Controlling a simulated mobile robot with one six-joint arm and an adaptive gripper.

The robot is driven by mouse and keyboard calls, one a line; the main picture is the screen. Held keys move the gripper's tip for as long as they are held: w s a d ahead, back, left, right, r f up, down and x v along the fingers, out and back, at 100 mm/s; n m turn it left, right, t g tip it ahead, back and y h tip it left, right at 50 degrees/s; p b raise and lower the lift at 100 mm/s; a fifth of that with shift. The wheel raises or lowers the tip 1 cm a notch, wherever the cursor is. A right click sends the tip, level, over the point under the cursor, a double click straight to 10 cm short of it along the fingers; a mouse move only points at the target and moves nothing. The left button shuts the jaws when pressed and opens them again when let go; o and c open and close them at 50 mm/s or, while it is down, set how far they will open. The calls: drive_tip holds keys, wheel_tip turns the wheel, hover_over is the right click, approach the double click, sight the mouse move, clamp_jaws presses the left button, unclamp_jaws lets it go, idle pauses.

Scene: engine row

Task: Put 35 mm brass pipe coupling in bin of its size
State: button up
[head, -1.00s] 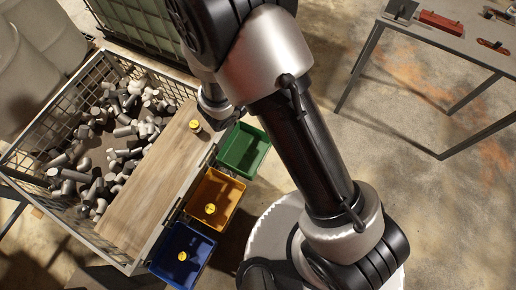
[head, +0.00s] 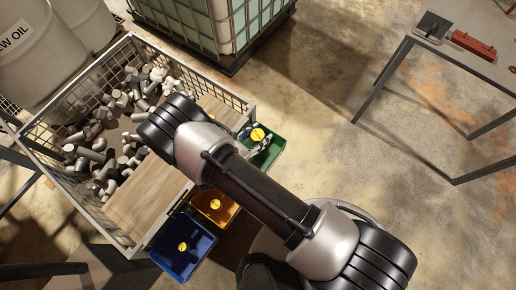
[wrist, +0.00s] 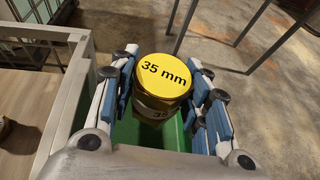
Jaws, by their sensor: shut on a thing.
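The 35 mm brass pipe coupling (wrist: 162,88) has a yellow top marked "35 mm" and a band reading 35 on its side. My gripper (wrist: 163,100) is shut on it, with a blue-padded finger on each side. In the head view, the coupling's yellow top (head: 258,134) shows at my gripper (head: 257,139), over the green bin (head: 272,154). Green bin walls (wrist: 125,130) show below the coupling in the wrist view. I cannot tell how far it is above the bin floor. My arm hides part of the bin.
The orange bin (head: 232,207) and the blue bin (head: 187,261) each hold a yellow-topped piece. A mesh crate (head: 66,192) of grey fittings and a wooden board (head: 150,197) lie beside the bins. A table (head: 462,62) stands at the right.

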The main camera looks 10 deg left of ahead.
wheel_tip(320, 180, down, 10)
drive_tip(key=b, duration=0.2)
drive_tip(key=shift+b, duration=0.3)
